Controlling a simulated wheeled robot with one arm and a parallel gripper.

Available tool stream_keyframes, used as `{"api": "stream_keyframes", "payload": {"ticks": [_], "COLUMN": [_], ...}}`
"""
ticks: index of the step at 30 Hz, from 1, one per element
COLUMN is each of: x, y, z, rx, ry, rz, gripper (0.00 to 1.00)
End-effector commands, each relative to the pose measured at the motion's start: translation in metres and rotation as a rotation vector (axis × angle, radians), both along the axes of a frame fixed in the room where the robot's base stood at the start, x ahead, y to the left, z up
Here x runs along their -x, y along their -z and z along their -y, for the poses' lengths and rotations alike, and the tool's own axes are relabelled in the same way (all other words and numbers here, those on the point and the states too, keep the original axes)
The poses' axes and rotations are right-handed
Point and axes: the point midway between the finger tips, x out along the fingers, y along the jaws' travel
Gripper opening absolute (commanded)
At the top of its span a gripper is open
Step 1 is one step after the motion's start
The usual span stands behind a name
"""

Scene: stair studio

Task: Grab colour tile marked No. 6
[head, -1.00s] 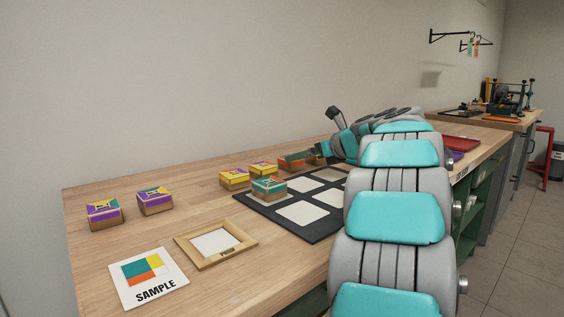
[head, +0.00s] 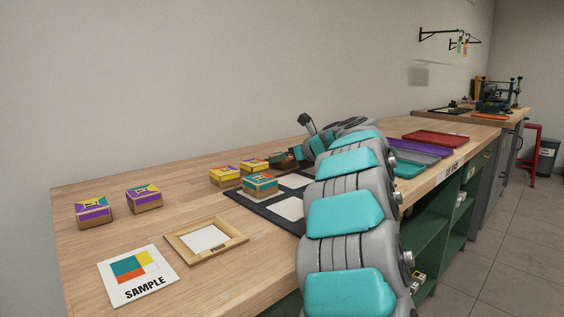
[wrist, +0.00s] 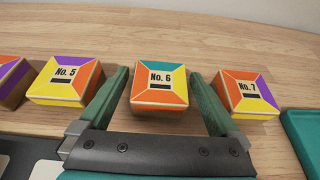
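The No. 6 tile (wrist: 160,86), a block with a teal, orange and yellow top, sits on the wooden bench in the middle of the wrist view. My gripper (wrist: 158,76) is open, with one dark green finger on each side of this tile. The left finger is between No. 5 (wrist: 66,80) and No. 6; the right finger is between No. 6 and No. 7 (wrist: 247,94). I cannot tell whether either finger touches a block. In the head view my arm hides most of the blocks by the gripper.
A black mat (head: 250,207) with pale squares lies in front, with a teal block (head: 260,186) at its edge. Two purple-sided blocks (head: 94,208), a wooden frame (head: 176,247) and a SAMPLE card (head: 118,290) are at left. Purple (head: 412,153) and red (head: 436,138) trays lie right.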

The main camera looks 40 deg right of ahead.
Motion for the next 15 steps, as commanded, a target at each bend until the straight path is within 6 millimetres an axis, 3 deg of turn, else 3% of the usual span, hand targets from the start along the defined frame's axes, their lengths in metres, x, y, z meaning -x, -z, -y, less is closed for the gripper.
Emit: {"api": "stream_keyframes", "payload": {"ticks": [2, 15], "x": [0.0, 0.0001], "y": [0.0, -0.0002], "z": [0.0, 0.0001], "rx": [0.0, 0.0], "ry": [0.0, 0.0], "rz": [0.0, 0.0], "gripper": [0.88, 0.38]}}
